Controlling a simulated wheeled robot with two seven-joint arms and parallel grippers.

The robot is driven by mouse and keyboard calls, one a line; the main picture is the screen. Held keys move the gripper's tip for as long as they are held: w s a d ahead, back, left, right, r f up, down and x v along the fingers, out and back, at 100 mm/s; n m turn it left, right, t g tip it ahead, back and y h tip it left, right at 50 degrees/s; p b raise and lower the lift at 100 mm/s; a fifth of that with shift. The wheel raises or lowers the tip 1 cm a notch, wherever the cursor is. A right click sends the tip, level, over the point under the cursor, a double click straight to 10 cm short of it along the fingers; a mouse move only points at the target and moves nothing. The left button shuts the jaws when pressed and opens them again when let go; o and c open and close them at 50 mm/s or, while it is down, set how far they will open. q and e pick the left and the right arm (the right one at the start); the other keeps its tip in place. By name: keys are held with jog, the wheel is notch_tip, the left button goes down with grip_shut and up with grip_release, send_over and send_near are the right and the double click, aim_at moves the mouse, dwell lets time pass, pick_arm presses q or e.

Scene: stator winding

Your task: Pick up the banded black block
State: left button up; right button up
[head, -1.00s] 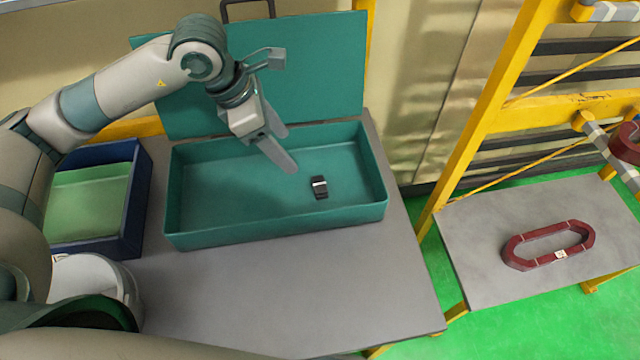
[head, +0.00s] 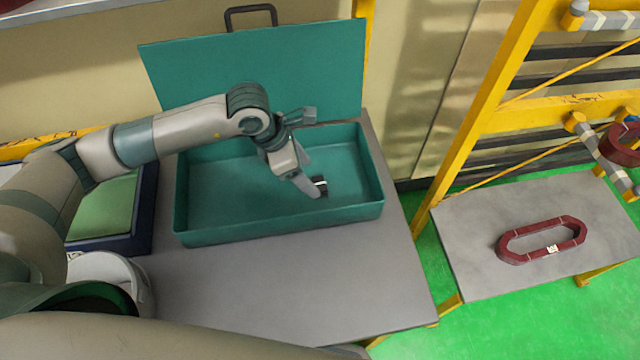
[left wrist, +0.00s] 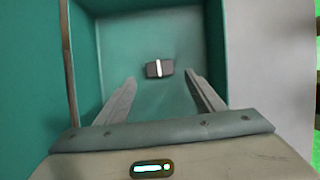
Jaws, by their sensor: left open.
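The banded black block (head: 321,186) lies on the floor of the open teal box (head: 215,236), in its right part. It is small and dark with a white band across it. My left gripper (head: 313,182) reaches down into the box right at the block and partly hides it in the head view. In the left wrist view the block (left wrist: 159,69) lies beyond the tips of the open fingers (left wrist: 160,78), roughly midway between their lines. The fingers hold nothing. My right gripper is not in view.
The box's raised lid (head: 200,65) stands at its back. A blue bin with a green inside (head: 148,215) is to the left, with a white bucket (head: 112,268) in front. The grey table (head: 290,300) is clear in front. A dark red coil (head: 541,240) lies on another table at right.

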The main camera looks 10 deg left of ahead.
aim_at(319, 184)
pick_arm(q)
jog(key=shift+d+f+p, duration=0.1)
jog(key=shift+d+p, duration=0.05)
jog(key=shift+p, duration=0.2)
jog(key=shift+w+d+f+p, duration=0.2)
jog(key=shift+d+f+p, duration=0.15)
jog(key=shift+f+p, duration=0.3)
jog(key=p+x, duration=0.1)
jog(key=x, duration=0.1)
jog(key=shift+w+d+f+p, duration=0.1)
jog(key=shift+d+f+p, duration=0.1)
jog(key=shift+f+p, duration=0.1)
jog(key=shift+f, duration=0.35)
jog(key=shift+c, duration=0.2)
jog(key=c, duration=1.1)
jog(key=shift+r, duration=0.15)
